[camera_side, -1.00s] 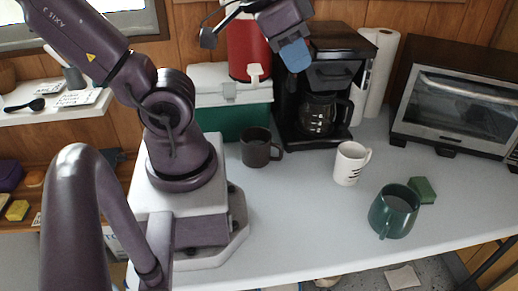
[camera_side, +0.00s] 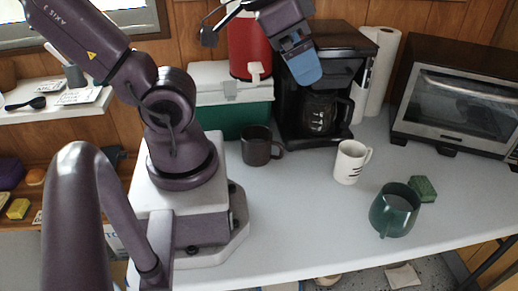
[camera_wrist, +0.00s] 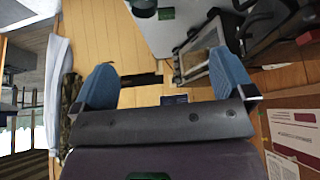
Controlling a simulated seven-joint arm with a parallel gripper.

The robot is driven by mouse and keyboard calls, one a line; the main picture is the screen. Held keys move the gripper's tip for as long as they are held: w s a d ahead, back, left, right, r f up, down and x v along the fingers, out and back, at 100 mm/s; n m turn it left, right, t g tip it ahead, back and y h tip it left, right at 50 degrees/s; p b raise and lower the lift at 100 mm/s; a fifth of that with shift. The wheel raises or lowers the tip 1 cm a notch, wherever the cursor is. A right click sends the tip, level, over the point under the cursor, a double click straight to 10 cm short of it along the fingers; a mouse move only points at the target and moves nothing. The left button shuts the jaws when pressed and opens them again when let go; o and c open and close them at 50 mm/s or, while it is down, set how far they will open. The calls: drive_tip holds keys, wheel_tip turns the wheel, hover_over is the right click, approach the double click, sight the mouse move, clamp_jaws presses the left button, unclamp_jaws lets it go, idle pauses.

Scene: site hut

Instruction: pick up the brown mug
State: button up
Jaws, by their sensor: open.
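The brown mug (camera_side: 256,146) stands upright on the grey table, in front of the green and white cooler and left of the coffee maker, its handle to the right. My gripper (camera_side: 306,68) is up in front of the coffee maker, above and to the right of the brown mug, well apart from it. Its blue fingertips overlap in the side view. In the wrist view my gripper (camera_wrist: 165,82) has its two blue fingers wide apart with nothing between them. I cannot see the brown mug in the wrist view.
A white mug (camera_side: 350,162), a green mug (camera_side: 394,210) and a green sponge (camera_side: 422,189) are on the table to the right. The coffee maker (camera_side: 320,95), a red jug (camera_side: 249,45) on the cooler (camera_side: 231,106) and a toaster oven (camera_side: 462,105) line the back.

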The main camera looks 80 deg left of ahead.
wheel_tip(320, 180, down, 7)
drive_tip(key=w+d+m+g, duration=0.1)
drive_tip(key=m+g, duration=0.1)
drive_tip(key=g, duration=0.2)
drive_tip(key=m+g+y, duration=0.5)
drive_tip(key=m+y, duration=0.8)
approach(259, 138)
drive_tip(key=s+a, duration=0.3)
drive_tip(key=shift+a+r, duration=0.1)
drive_tip(key=shift+a, duration=0.15)
drive_tip(key=c, duration=1.5)
drive_tip(key=shift+o, duration=0.2)
drive_tip(key=shift+d+r, duration=0.1)
drive_tip(key=shift+r, duration=0.05)
